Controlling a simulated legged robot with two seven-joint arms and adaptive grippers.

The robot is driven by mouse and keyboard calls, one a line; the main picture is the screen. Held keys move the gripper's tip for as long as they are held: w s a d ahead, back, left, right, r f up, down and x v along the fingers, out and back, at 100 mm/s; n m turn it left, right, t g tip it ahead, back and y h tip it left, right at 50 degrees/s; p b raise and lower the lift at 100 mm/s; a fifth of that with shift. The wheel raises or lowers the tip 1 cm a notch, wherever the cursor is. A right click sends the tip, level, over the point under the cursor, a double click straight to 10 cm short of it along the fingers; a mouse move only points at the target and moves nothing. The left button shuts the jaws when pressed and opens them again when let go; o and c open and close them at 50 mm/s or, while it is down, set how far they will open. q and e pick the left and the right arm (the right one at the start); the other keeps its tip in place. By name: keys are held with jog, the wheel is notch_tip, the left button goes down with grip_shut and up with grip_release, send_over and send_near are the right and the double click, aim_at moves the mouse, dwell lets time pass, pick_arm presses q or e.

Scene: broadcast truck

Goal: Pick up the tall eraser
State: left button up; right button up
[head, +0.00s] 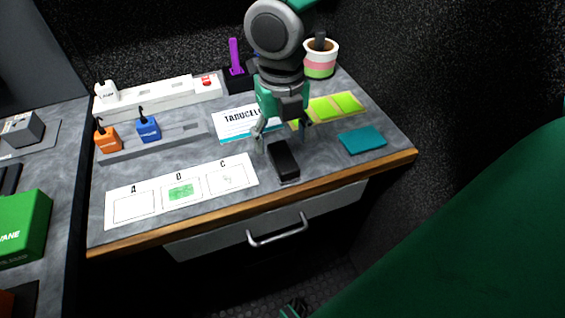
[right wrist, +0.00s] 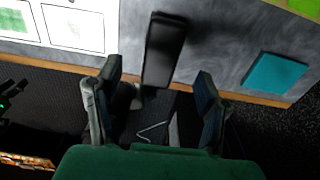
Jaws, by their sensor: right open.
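The tall eraser appears to be the dark upright-looking block (head: 283,160) near the front of the desk, right of the lettered card. It also shows in the right wrist view (right wrist: 165,48), upper middle. My right gripper (head: 282,142) is open above and around the back of the block, one finger on each side in the head view. In the right wrist view the open fingers (right wrist: 158,78) point towards the block, which lies between and beyond their tips. I cannot tell whether they touch it.
A teal pad (head: 362,140) lies right of the block, and a white A-B-C card (head: 181,190) lies left. Yellow-green notes (head: 335,107), a printed card (head: 235,124) and a striped cup (head: 320,60) are behind. The wooden front edge (head: 250,205) is close.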

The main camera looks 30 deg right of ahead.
aim_at(284, 155)
jog(key=shift+s+a+f, duration=0.1)
jog(key=shift+a+f, duration=0.05)
jog(key=shift+f, duration=0.4)
jog(key=f, duration=0.1)
jog(key=f+b, duration=0.2)
jog(key=f, duration=0.1)
jog(key=shift+d, duration=0.25)
jog(key=shift+d+f, duration=0.1)
jog(key=shift+f, duration=0.35)
jog(key=shift+r, duration=0.1)
jog(key=c, duration=1.3)
jog(key=shift+c, duration=0.2)
notch_tip(284, 155, up, 10)
jog(key=p, duration=0.3)
